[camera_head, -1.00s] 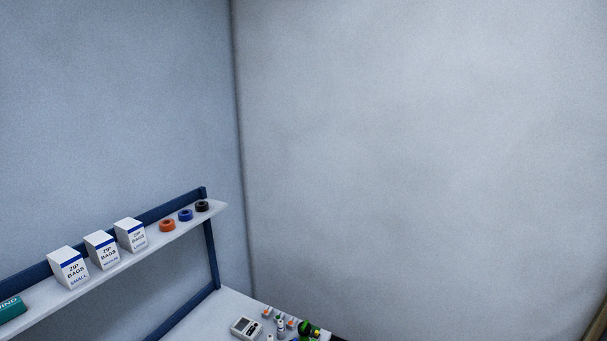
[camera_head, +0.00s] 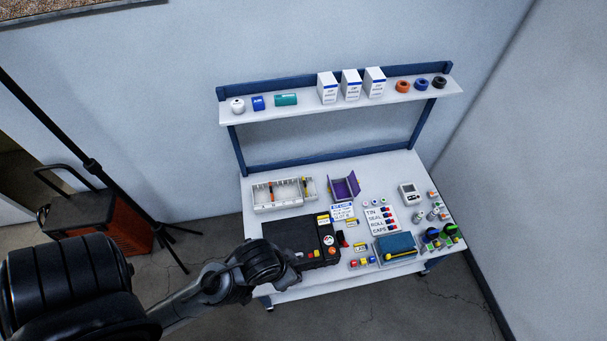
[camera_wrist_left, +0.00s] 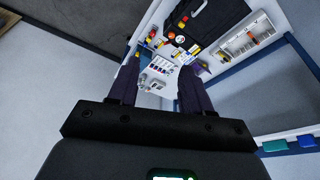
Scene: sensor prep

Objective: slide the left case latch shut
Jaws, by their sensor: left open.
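The black case (camera_head: 288,233) lies closed at the front left of the bench, with coloured labels at its right end. My left arm covers its front left corner in the head view, and the left latch cannot be made out. The case (camera_wrist_left: 212,28) also shows at the top of the left wrist view, with a grey handle (camera_wrist_left: 197,9) on its edge. My left gripper (camera_wrist_left: 160,64) is open and empty, its two dark fingers apart above the bench, not touching the case. My right gripper is in neither view.
The white bench (camera_head: 345,283) also holds a divided tray (camera_head: 283,206), a purple holder (camera_head: 344,188), a blue-lidded box (camera_head: 395,246) and a meter (camera_head: 409,194). A shelf (camera_head: 340,105) with zip-bag boxes runs behind. A black stand (camera_head: 130,206) is at left.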

